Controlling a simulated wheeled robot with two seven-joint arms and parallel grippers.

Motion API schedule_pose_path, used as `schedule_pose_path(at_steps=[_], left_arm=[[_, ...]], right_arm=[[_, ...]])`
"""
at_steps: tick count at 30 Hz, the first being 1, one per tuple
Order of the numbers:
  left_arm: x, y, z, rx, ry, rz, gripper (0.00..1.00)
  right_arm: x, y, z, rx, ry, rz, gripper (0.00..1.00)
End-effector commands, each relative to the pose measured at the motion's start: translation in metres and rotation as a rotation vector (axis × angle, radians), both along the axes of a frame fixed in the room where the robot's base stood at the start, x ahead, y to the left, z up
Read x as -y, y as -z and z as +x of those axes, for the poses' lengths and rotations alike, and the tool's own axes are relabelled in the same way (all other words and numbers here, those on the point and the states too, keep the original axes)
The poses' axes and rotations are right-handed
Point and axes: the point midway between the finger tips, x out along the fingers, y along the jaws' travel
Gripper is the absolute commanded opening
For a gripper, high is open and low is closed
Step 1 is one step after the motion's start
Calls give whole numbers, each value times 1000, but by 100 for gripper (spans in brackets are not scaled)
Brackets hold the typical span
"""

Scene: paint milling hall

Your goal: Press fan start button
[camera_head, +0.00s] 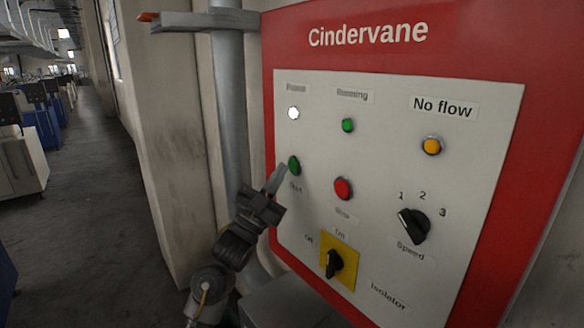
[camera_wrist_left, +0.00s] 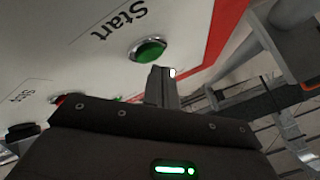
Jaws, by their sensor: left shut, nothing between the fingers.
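The green start button (camera_head: 294,165) sits at the left of the grey control panel (camera_head: 390,130), above its label "Start". My left gripper (camera_head: 275,179) is shut and empty, with its fingertips just left of and below the start button in the head view. In the left wrist view the green start button (camera_wrist_left: 149,49) shows whole, next to the shut fingers (camera_wrist_left: 161,85). A gap seems to lie between fingertips and button; I cannot tell its depth. My right gripper is not in view.
The panel also carries a red stop button (camera_head: 343,188), a black speed knob (camera_head: 412,224), a yellow isolator switch (camera_head: 336,262), and white, green and amber lamps. A grey pipe (camera_head: 229,100) runs behind my arm. The aisle at the left is open.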

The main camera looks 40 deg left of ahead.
Motion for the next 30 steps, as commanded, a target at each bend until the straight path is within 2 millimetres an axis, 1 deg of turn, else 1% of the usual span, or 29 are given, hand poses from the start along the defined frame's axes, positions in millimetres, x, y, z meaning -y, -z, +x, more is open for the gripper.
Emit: schedule_pose_path(at_steps=[4,16,30], left_arm=[[2,0,4,0,0,0,0],[2,0,4,0,0,0,0],[3,0,9,0,0,0,0]], right_arm=[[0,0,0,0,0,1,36],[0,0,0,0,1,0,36],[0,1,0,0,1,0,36]])
